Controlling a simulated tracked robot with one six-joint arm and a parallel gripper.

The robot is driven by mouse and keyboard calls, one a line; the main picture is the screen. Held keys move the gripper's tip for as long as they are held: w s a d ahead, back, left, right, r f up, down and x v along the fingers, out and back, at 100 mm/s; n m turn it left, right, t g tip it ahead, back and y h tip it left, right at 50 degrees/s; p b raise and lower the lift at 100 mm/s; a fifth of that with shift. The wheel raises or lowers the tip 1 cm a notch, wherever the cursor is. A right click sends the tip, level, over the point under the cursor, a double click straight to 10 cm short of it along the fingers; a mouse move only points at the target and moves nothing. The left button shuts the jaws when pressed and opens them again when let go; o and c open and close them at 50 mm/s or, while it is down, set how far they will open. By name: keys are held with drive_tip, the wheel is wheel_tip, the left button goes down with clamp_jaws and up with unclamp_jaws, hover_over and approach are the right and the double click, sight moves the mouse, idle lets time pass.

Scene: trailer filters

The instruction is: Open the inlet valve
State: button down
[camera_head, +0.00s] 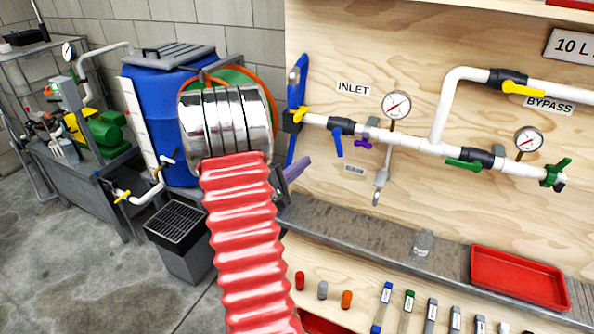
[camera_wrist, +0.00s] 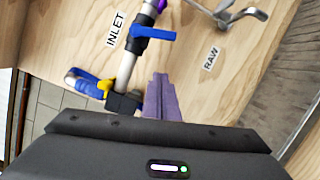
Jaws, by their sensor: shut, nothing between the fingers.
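The inlet valve (camera_head: 342,126) is a dark body on the white pipe, to the right of the yellow fitting and below the INLET label. Its blue handle (camera_head: 338,144) hangs down, across the pipe. In the wrist view the blue handle (camera_wrist: 154,34) sticks out to the right from the pipe, beyond my fingertips. My gripper (camera_head: 303,163) has purple fingers, shut and empty, to the left of and slightly below the handle. In the wrist view my gripper (camera_wrist: 160,76) points up toward the handle, with a visible gap between them.
A purple lever (camera_head: 363,143) and a pressure gauge (camera_head: 397,105) sit just right of the valve. A blue hose with a yellow fitting (camera_head: 298,114) is at the pipe's left end. A grey shelf (camera_head: 350,232) runs below, with a red tray (camera_head: 519,278) at right.

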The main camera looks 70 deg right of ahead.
sight(338, 144)
drive_tip(key=s+d+r, duration=0.1)
drive_tip(key=s+d, duration=0.4)
drive_tip(key=s, duration=0.1)
drive_tip(key=shift+d+r, duration=0.2)
drive_tip(key=shift+r, duration=0.05)
